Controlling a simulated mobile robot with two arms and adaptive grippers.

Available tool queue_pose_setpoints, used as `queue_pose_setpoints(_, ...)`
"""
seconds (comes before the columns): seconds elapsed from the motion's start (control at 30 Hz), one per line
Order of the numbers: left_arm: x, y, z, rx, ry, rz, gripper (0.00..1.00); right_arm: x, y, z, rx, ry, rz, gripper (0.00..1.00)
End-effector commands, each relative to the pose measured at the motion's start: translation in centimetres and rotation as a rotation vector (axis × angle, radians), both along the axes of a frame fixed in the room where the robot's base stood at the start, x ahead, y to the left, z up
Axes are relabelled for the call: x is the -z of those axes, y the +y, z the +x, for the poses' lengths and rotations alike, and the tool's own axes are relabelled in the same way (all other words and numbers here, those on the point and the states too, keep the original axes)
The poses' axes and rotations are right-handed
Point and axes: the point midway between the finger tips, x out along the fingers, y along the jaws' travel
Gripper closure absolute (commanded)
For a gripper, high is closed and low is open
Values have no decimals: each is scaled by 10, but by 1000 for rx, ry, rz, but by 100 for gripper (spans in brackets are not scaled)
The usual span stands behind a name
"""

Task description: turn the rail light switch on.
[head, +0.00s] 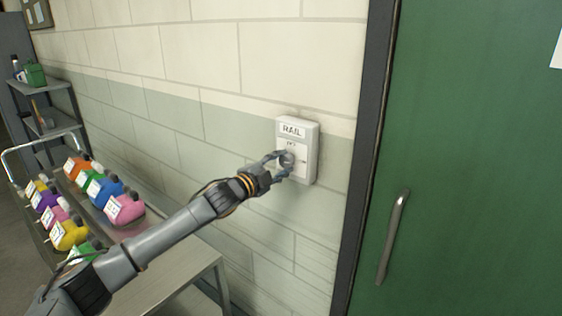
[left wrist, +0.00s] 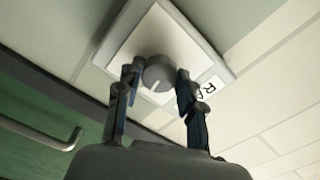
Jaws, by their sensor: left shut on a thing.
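The rail light switch (head: 311,150) is a white box on the wall, marked RAIL, beside the green door. Its round grey knob (left wrist: 158,73) has a white pointer line and shows in the left wrist view between my fingers. My left gripper (head: 284,163) is at the knob, with one finger on each side, shut on it. In the head view the fingers partly cover the knob and the small marking above it. I cannot read the switch's setting for sure. My right gripper is not in view.
The green door (head: 475,150) with a metal handle (head: 394,236) is to the right. A bench (head: 180,285) stands below my left arm. A cart at the left holds several coloured, labelled bags (head: 124,208). A shelf (head: 45,85) stands behind it.

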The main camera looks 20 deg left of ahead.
Motion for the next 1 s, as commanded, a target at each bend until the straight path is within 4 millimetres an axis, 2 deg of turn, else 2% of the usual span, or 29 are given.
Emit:
queue_pose_setpoints(0.33,1,0,0,0,-52,149,94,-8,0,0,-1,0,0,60)
queue_pose_setpoints(0.93,2,0,0,0,-63,181,94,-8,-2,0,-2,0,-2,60)
queue_pose_setpoints(0.97,1,0,0,0,-63,181,56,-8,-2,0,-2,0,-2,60)
queue_pose_setpoints(1.0,2,0,0,0,-63,180,48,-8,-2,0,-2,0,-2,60)
